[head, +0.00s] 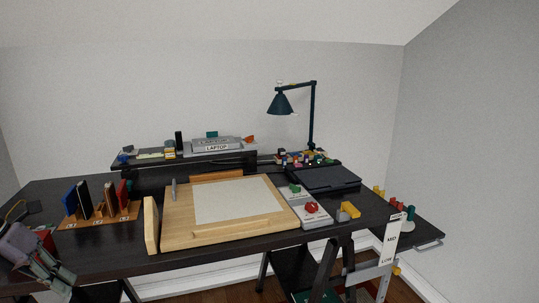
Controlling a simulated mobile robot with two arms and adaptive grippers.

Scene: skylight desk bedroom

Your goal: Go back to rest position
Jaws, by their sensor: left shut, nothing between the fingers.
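My left gripper (58,281) shows at the lower left of the head view, in front of the desk's left front edge. It is shut with nothing between its fingers. It is apart from the wooden rack of upright books and the drawing board. My right gripper does not show in the head view.
The dark desk (110,258) holds a wooden rack (100,222) with upright books, a tilted wooden drawing board (190,235), a black tablet-like pad (325,178) and a blue lamp (312,115). A raised shelf (150,160) stands behind. A side shelf (425,236) juts out right.

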